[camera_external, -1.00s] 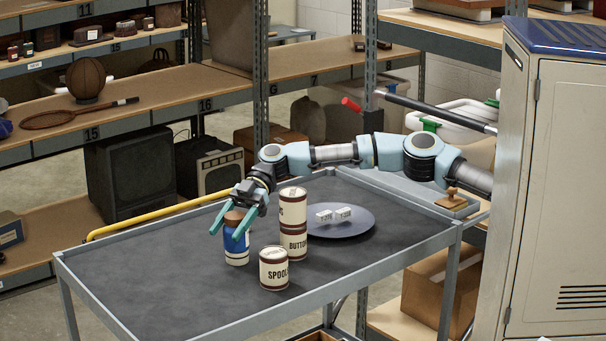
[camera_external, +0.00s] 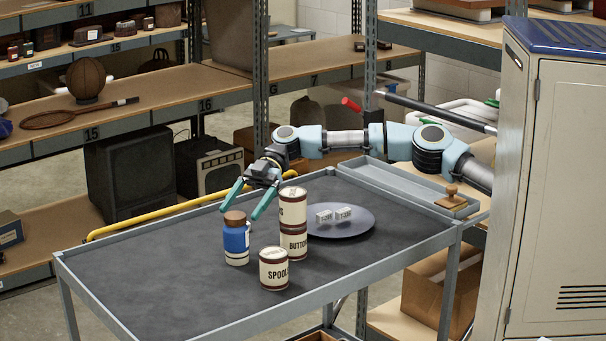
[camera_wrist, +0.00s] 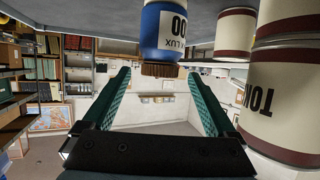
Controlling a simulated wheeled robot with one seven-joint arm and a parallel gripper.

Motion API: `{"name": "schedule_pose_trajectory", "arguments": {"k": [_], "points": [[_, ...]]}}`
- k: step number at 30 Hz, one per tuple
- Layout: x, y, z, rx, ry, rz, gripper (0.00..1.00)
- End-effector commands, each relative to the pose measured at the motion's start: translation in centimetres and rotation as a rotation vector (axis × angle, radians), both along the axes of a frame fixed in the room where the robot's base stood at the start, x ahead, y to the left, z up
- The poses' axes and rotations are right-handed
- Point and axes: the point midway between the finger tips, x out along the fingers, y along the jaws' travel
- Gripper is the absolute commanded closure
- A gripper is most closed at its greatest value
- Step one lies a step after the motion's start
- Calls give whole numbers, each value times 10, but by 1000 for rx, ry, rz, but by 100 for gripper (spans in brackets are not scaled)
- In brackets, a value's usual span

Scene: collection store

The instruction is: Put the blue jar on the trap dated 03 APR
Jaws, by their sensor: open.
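The blue jar (camera_external: 236,243), with a brown lid and a cream label, stands upright on the dark trolley top. In the wrist view the jar (camera_wrist: 164,30) appears upside down at the top centre, beyond the fingertips. My gripper (camera_external: 243,209) is open and empty, just above and behind the jar's lid, its teal fingers apart from it. Two small white blocks (camera_external: 323,217) (camera_external: 344,213) with tiny markings sit on a dark round plate (camera_external: 345,232). I cannot read a 03 APR date on anything.
Two stacked cream tins (camera_external: 293,245), the lower reading BUTTONS, stand between jar and plate. A SPOOLS tin (camera_external: 273,270) stands in front. The trolley's left part is clear.

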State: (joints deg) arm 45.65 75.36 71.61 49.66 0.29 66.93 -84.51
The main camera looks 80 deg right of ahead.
Motion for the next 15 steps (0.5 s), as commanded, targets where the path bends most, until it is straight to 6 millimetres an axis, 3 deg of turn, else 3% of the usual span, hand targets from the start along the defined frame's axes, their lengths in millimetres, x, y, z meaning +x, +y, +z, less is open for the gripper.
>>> {"name": "schedule_pose_trajectory", "arguments": {"k": [6,15], "points": [[-13,-32,13,-1,0,-1,8],[-18,-43,20,0,0,1,8]]}}
